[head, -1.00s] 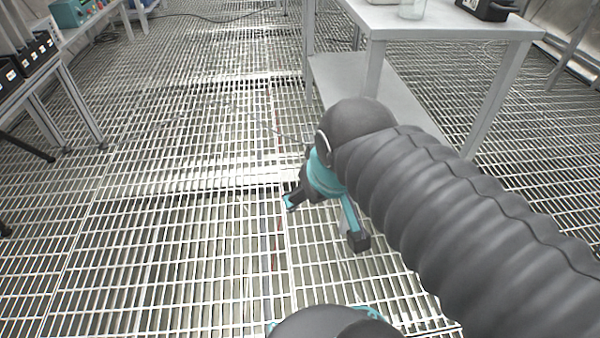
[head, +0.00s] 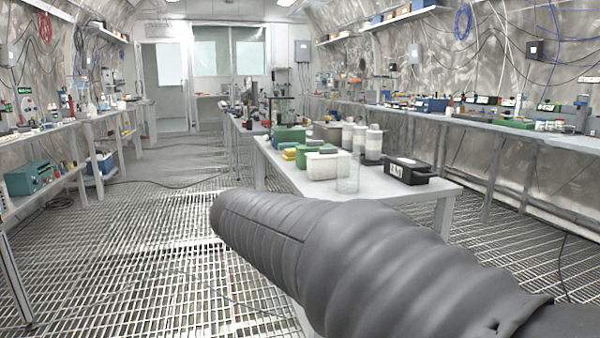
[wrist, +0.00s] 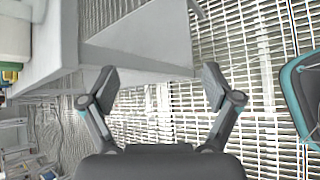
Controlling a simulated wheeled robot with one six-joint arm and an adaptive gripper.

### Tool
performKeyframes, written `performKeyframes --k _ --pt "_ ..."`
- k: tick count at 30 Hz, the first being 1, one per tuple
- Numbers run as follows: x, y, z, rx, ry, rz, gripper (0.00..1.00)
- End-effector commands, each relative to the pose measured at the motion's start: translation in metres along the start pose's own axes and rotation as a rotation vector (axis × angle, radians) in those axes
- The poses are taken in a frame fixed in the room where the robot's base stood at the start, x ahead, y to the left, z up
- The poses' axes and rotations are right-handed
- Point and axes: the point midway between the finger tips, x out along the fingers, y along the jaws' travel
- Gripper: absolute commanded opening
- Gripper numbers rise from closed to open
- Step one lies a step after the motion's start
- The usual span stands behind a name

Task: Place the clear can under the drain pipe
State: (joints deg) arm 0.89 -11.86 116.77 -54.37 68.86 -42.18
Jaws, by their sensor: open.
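The can does not show in the wrist view. In the head view my arm crosses in front of the table, and my fingers are not in sight. I cannot make out a drain pipe in either view.
Long benches with equipment line the left (head: 75,125) and right (head: 480,118) walls. The grating floor (head: 120,240) at left is mostly clear, with a cable across it.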

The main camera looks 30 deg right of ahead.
Motion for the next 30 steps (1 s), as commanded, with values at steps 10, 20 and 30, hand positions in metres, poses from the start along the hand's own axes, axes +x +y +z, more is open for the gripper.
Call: performKeyframes --k 10,20,30 --pt "0.009 0.15 0.016 -0.582 -0.516 0.143 0.89" --pt "0.012 0.191 0.02 -0.721 -0.677 0.156 0.89" --pt "0.058 0.211 0.05 -0.719 -0.674 0.156 0.89"
